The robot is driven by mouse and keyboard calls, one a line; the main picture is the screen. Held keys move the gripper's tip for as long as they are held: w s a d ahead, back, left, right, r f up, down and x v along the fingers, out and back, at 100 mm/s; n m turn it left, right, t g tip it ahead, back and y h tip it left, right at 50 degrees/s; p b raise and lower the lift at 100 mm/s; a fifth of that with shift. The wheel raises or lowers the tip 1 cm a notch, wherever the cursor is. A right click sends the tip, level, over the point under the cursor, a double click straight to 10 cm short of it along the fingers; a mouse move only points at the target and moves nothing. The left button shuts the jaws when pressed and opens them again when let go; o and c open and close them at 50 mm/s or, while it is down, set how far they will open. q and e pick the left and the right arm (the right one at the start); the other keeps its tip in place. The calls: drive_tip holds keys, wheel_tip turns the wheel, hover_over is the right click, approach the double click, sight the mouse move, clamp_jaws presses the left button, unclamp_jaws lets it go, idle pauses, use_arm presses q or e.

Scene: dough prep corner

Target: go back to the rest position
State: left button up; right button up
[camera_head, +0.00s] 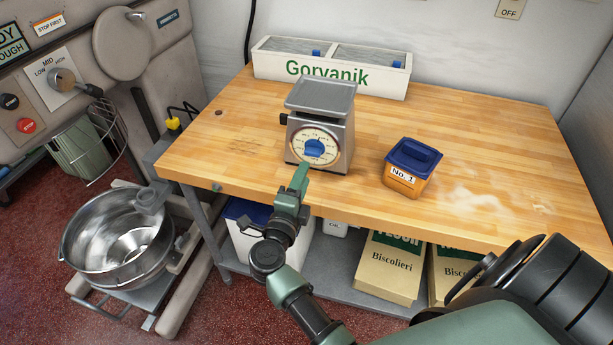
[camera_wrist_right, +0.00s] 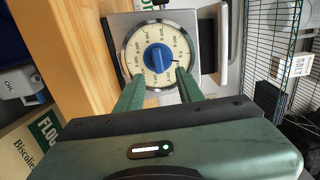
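My right gripper (camera_head: 302,168) is in front of the kitchen scale, at the front edge of the wooden table. In the right wrist view its two green fingers (camera_wrist_right: 160,80) stand apart, with nothing held between them. The scale (camera_head: 320,96) is silver with a round white dial and a blue knob (camera_head: 314,149) at its centre. In the right wrist view the blue knob (camera_wrist_right: 158,58) lies beyond the fingertips, between their lines. The fingertips overlap the lower dial in the picture; I cannot tell whether they touch it. My left gripper is not in view.
An orange tub with a blue lid (camera_head: 413,160) stands on the wooden table (camera_head: 480,130), right of the scale. A white Gorvanik box (camera_head: 285,67) is at the back. Flour boxes (camera_head: 390,268) sit on the shelf below. A mixer with a steel bowl (camera_head: 100,230) stands left.

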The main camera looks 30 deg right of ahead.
drive_tip(key=shift+w+d+f, duration=0.3)
drive_tip(key=shift+w+d, duration=0.05)
drive_tip(key=shift+w, duration=0.1)
drive_tip(key=shift+r, duration=0.1)
drive_tip(key=w+a+r+n+t+y, duration=0.1)
drive_tip(key=a+r+n+t+y, duration=0.75)
drive_tip(key=a+n+y, duration=0.5)
drive_tip(key=s+a+f+n+g+y, duration=0.75)
drive_tip(key=f+n, duration=0.25)
drive_tip(key=n, duration=0.3)
drive_tip(key=s+d+f+n+g+h, duration=0.2)
drive_tip(key=s+d+f+g+h, duration=0.3)
drive_tip(key=s, duration=0.5)
drive_tip(key=s+d+f+n+g+h, duration=0.15)
drive_tip(key=s+d+f+g, duration=0.35)
drive_tip(key=s, duration=0.5)
wheel_tip(320, 180, down, 26)
drive_tip(key=s+d, duration=0.1)
drive_tip(key=s, duration=0.1)
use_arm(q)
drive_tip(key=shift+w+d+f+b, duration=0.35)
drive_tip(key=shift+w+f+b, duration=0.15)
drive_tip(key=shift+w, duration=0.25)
use_arm(e)
drive_tip(key=s+d+f+g, duration=0.1)
drive_tip(key=s+d+f, duration=0.2)
drive_tip(key=s+f, duration=1.3)
drive_tip(key=shift+s+f+g+h, duration=0.25)
drive_tip(key=shift+s+g+h, duration=0.05)
drive_tip(key=shift+g+h, duration=0.15)
